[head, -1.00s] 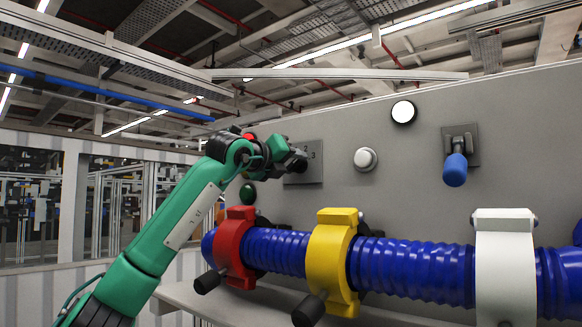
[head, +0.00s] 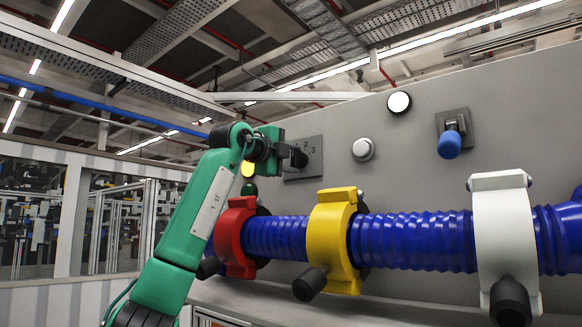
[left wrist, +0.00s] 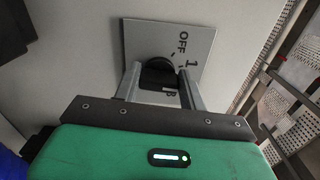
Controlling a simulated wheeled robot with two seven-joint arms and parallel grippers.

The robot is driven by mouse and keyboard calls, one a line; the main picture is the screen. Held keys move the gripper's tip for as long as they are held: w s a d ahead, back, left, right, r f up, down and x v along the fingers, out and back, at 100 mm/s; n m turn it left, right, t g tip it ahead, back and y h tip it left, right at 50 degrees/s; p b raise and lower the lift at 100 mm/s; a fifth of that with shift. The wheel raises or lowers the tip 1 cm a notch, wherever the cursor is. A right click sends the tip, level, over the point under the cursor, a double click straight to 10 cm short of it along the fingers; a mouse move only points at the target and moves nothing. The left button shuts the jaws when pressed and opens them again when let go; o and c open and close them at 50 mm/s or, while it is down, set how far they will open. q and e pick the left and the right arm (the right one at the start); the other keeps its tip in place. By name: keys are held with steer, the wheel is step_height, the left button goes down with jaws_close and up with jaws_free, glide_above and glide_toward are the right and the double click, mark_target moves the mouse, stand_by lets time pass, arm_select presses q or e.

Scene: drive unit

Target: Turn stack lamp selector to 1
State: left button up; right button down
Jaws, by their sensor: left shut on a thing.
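The selector plate (head: 312,172) is grey and fixed to the panel, with "2" and "3" readable in the head view. In the left wrist view the plate (left wrist: 190,45) shows "OFF" and "1" beside the black round selector knob (left wrist: 157,73). My left gripper (left wrist: 160,90) is shut on this knob, one finger on each side. In the head view my left gripper (head: 291,157) covers the knob. I cannot tell exactly which mark the knob points at. A bright yellow stack lamp segment (head: 248,169) shows behind my left arm, above a dark green segment (head: 249,187). My right gripper is out of view.
A white round button (head: 363,149), a white lamp (head: 399,102) and a blue-handled lever (head: 450,143) are on the panel at right. Below runs a blue corrugated hose (head: 410,240) with red (head: 236,237), yellow (head: 331,240) and white (head: 503,235) clamps.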

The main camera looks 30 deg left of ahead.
arm_select(q)
steer(key=n+b, duration=0.2)
steer(key=n, duration=0.2)
steer(key=shift+f+n, duration=0.15)
steer(key=shift+n, duration=0.15)
stand_by(0.5)
steer(key=o, duration=1)
steer(key=shift+s+a+b, duration=0.2)
steer(key=shift+s+b, duration=0.8)
steer(key=shift+s, duration=1.3)
steer(key=shift+s+a+b, duration=0.15)
steer(key=shift+s+b, duration=0.9)
steer(key=shift+s, duration=1.25)
steer(key=shift+s+a+b, duration=0.2)
steer(key=shift+s+b, duration=0.8)
steer(key=shift+s, duration=1.3)
